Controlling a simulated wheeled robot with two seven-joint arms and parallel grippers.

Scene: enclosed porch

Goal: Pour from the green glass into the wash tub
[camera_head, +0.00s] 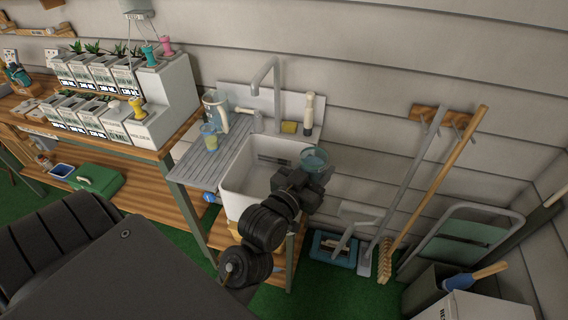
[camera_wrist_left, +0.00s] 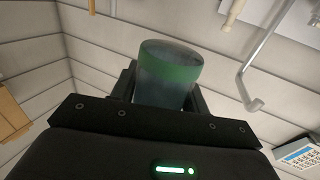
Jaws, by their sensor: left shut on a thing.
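The green glass (camera_head: 314,157) is held in my left gripper (camera_head: 308,178), at the right rim of the wash tub in the head view. Its mouth faces up there, and it looks roughly upright. In the left wrist view the glass (camera_wrist_left: 168,75) stands between the jaws of my left gripper (camera_wrist_left: 165,98), greenish and see-through. I cannot tell its contents. The wash tub (camera_head: 238,190) is a white basin under a grey tap (camera_head: 268,80). My left wrist covers part of its right side. My right gripper is not in view.
A yellow sponge (camera_head: 289,127) and a bottle (camera_head: 309,112) stand behind the tub. A broom (camera_head: 435,185) leans at the right.

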